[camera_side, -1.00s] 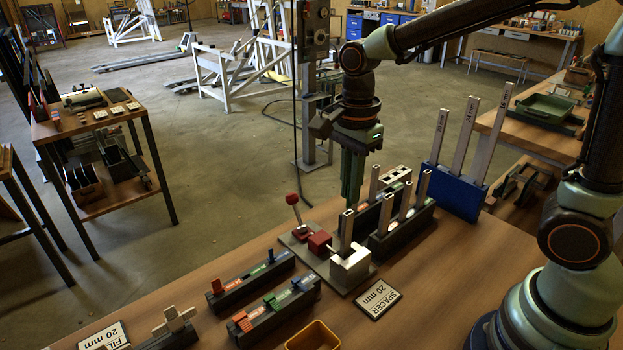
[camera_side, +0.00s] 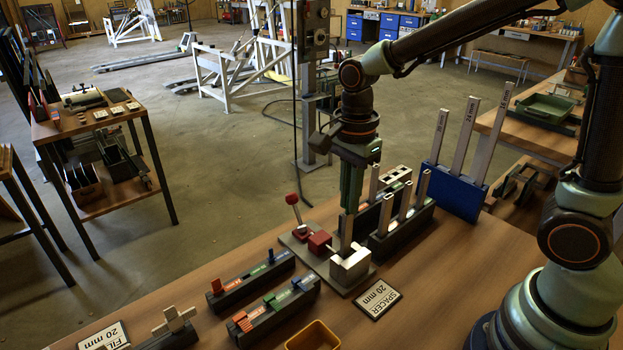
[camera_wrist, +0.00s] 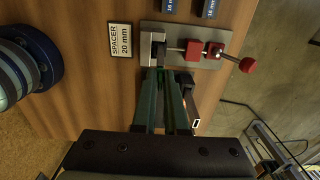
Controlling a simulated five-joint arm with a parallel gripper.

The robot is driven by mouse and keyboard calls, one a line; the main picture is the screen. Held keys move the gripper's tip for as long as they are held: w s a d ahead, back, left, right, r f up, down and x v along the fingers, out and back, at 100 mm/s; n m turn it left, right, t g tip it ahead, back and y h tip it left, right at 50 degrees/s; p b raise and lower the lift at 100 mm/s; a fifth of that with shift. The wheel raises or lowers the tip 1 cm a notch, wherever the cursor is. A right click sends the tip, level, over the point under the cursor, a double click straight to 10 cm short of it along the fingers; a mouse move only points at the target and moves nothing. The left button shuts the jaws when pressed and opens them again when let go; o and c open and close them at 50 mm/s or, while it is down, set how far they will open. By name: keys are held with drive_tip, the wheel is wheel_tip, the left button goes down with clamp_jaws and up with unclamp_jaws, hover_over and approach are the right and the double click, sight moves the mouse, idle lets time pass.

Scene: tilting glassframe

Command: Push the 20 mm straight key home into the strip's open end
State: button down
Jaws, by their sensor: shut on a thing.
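The metal strip (camera_side: 346,236) stands upright in the pale clamp block (camera_side: 350,266) of the fixture, its open end up. My gripper (camera_side: 350,213) points straight down over it. Its green fingers are closed, with their tips at the strip's top end in the side view. The straight key is hidden between the fingers, so how deep it sits in the strip cannot be seen. In the wrist view the fingers (camera_wrist: 165,74) reach toward the clamp block (camera_wrist: 153,47), and the strip cannot be made out.
The fixture's red-knobbed lever (camera_side: 292,198) and red block (camera_side: 319,242) are left of the strip. A dark rack (camera_side: 408,238) with upright strips is close on the right, a blue rack (camera_side: 455,192) behind. Key trays (camera_side: 275,316), a "SPACER 20 mm" card (camera_side: 378,299) and a yellow bin (camera_side: 313,337) are in front.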

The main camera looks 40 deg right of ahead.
drive_tip(key=shift+f, duration=0.3)
drive_tip(key=c, duration=0.9)
unclamp_jaws()
wheel_tip(320, 180, up, 12)
drive_tip(key=shift+r, duration=0.1)
drive_tip(key=s+d+f+n+t, duration=0.1)
drive_tip(key=s+d+n+t, duration=0.1)
drive_tip(key=n, duration=0.4)
drive_tip(key=s+d+f+n+t, duration=0.1)
drive_tip(key=s+d+n, duration=0.1)
drive_tip(key=n, duration=0.4)
drive_tip(key=s+d+f+n+t, duration=0.1)
drive_tip(key=s+d+n+t, duration=0.1)
drive_tip(key=n, duration=0.4)
drive_tip(key=shift+t, duration=0.3)
